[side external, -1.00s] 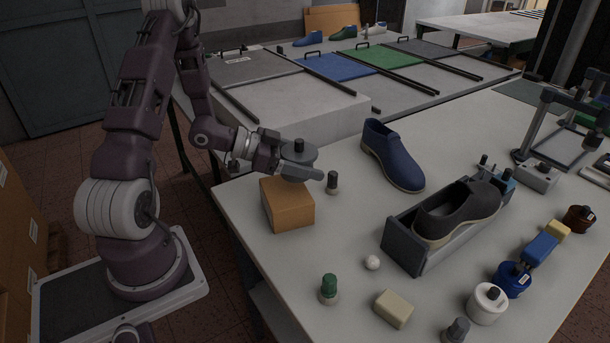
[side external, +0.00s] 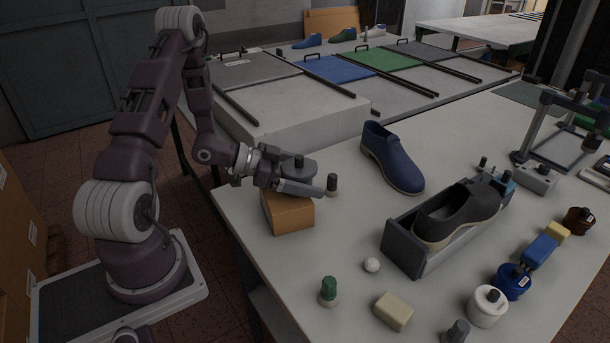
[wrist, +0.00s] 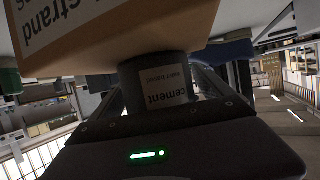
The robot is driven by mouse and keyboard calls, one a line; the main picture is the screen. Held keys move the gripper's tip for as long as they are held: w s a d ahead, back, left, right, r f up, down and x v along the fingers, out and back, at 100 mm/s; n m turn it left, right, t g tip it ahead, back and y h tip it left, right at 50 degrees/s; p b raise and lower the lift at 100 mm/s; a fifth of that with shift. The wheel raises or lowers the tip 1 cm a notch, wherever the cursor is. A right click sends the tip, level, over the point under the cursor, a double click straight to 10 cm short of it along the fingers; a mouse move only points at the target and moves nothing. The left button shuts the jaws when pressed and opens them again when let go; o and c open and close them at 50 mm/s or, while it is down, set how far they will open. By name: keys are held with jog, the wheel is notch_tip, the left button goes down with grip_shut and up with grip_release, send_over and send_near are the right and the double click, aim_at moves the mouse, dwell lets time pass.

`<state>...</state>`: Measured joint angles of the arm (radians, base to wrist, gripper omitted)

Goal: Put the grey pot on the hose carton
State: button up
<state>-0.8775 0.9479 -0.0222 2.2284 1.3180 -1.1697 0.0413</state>
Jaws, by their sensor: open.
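The grey pot (side external: 298,170) is upright at the top of the brown hose carton (side external: 289,217), near the table's left edge. My gripper (side external: 309,183) is open around the pot, and its near finger hides the pot's base in the side view. The wrist view is upside down. There the pot (wrist: 157,84), with a label reading "cement", meets the printed carton (wrist: 120,28) and seems to rest on it. The pot stands between my fingers.
A small grey-topped bottle (side external: 331,186) stands just past my fingertips. A blue shoe (side external: 392,160) and a dark shoe in a grey holder (side external: 404,252) are to the right. A green-capped bottle (side external: 328,290), white ball (side external: 372,265) and cream block (side external: 393,311) are nearer the camera.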

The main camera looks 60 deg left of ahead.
jog(key=shift+s+a+r, duration=0.1)
jog(key=shift+s+r, duration=0.05)
jog(key=shift+r, duration=0.1)
jog(key=v, duration=1.1)
jog(key=shift+s+r, duration=0.2)
jog(key=shift+s, duration=0.05)
jog(key=shift+a, duration=0.15)
